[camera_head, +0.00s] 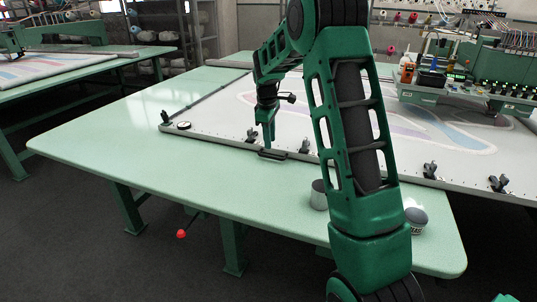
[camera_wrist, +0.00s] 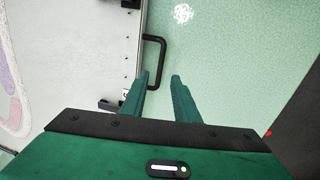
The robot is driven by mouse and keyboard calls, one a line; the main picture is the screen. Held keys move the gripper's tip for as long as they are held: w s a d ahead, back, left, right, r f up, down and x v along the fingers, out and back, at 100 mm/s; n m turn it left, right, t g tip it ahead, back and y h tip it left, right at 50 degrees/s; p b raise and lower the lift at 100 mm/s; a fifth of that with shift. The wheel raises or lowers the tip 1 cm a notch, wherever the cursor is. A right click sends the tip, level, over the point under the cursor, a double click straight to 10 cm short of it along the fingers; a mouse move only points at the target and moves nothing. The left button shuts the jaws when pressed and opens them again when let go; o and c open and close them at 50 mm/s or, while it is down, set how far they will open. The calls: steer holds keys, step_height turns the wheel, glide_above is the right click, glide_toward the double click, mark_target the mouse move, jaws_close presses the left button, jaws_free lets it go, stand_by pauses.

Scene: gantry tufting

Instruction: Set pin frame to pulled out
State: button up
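The pin frame (camera_head: 225,146) is a pale grey rail frame around a stretched patterned cloth, lying on the green table. A black handle (camera_head: 272,154) stands out from its near rail. In the wrist view the rail (camera_wrist: 137,50) runs top to bottom, and the dark U-shaped handle (camera_wrist: 163,50) sticks out to its right. My gripper (camera_head: 268,143) points down just above the handle. In the wrist view my gripper (camera_wrist: 161,80) has its two green fingers apart, near the handle's lower end, with nothing held. I cannot tell whether a finger touches the handle.
Several dark clamps sit along the rail, one clamp (camera_head: 430,170) at right. A grey cup (camera_head: 319,195) and a labelled tub (camera_head: 416,219) stand on the front right of the table (camera_head: 110,135). The table's left front is clear. A tufting machine (camera_head: 490,70) stands at back right.

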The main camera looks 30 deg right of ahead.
mark_target(271, 157)
steer(key=f, duration=0.4)
steer(key=d+f, duration=0.1)
steer(key=f, duration=0.2)
steer(key=shift+w, duration=0.4)
jaws_close()
